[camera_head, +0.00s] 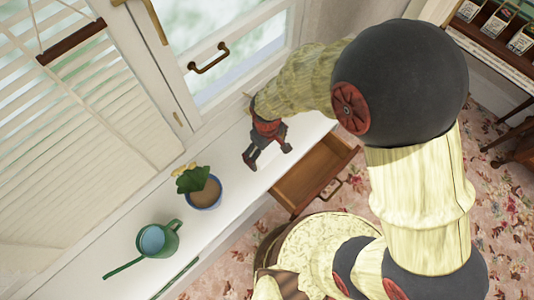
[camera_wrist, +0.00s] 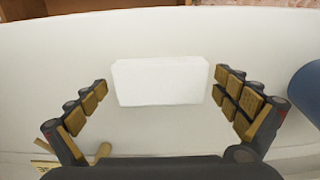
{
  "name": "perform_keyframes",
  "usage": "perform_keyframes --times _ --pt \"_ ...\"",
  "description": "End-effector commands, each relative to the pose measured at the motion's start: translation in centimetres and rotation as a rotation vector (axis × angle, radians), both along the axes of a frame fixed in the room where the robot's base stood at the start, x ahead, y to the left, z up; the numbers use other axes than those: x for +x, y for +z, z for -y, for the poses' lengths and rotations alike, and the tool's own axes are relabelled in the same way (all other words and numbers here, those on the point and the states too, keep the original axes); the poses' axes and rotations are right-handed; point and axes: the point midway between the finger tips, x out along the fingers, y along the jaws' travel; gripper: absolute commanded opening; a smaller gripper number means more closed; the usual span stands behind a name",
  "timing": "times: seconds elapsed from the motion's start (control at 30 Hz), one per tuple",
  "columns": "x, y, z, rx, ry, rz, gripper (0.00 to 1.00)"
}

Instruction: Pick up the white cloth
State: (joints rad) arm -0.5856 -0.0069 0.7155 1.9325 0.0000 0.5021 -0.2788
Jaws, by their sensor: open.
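The white cloth (camera_wrist: 160,82) shows in the wrist view as a pale, flat-looking rectangle on the white sill surface (camera_wrist: 60,60). My gripper (camera_wrist: 159,84) is open, with one finger on each side of the cloth and a gap to it on both sides. I cannot tell how high the fingertips are above the surface. In the head view my gripper (camera_head: 268,156) points down over the white sill (camera_head: 225,165).
A blue pot with a plant (camera_head: 203,190) stands left of my gripper, and a green watering can (camera_head: 157,242) farther left. A wooden drawer (camera_head: 315,170) hangs open below the sill. The window with its handle (camera_head: 209,60) is close behind. A blue object (camera_wrist: 305,85) is near my right finger.

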Motion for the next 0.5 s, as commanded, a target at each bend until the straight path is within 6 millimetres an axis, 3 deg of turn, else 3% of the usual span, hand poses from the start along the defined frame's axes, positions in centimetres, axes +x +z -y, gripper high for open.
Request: perform_keyframes --times 0.2,0.5 --pt "0.07 -0.10 -0.05 0.001 0.000 0.002 1.00" --pt "0.06 -0.08 -0.04 0.002 0.000 0.001 0.83"
